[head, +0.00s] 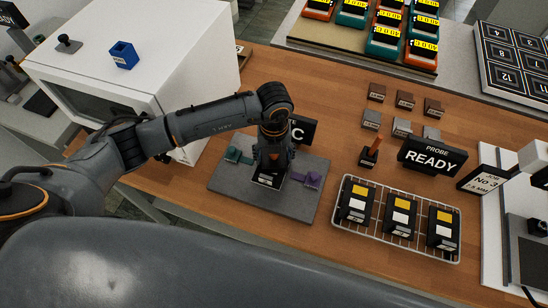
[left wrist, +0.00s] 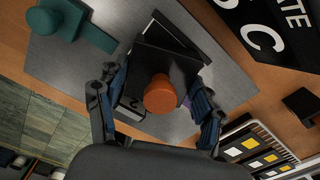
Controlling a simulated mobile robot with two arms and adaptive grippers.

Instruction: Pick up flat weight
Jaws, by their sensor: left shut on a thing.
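A black block with a round orange knob (left wrist: 160,95) is between the fingers of my left gripper (left wrist: 158,88), which is shut on it. In the head view the left gripper (head: 271,150) points down over a grey plate (head: 232,188). The dark block (head: 268,179) shows under it with a white label. Whether the block touches the plate or is just above it I cannot tell. A small dark block with an upright orange handle (head: 371,150) stands apart to the right. My right gripper is not in view.
On the plate are a teal piece (head: 236,155) on the left and a purple piece (head: 311,179) on the right. A black sign with a C (head: 302,130) stands behind. A wire rack (head: 392,234) with labelled boxes and a READY sign (head: 432,157) are to the right.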

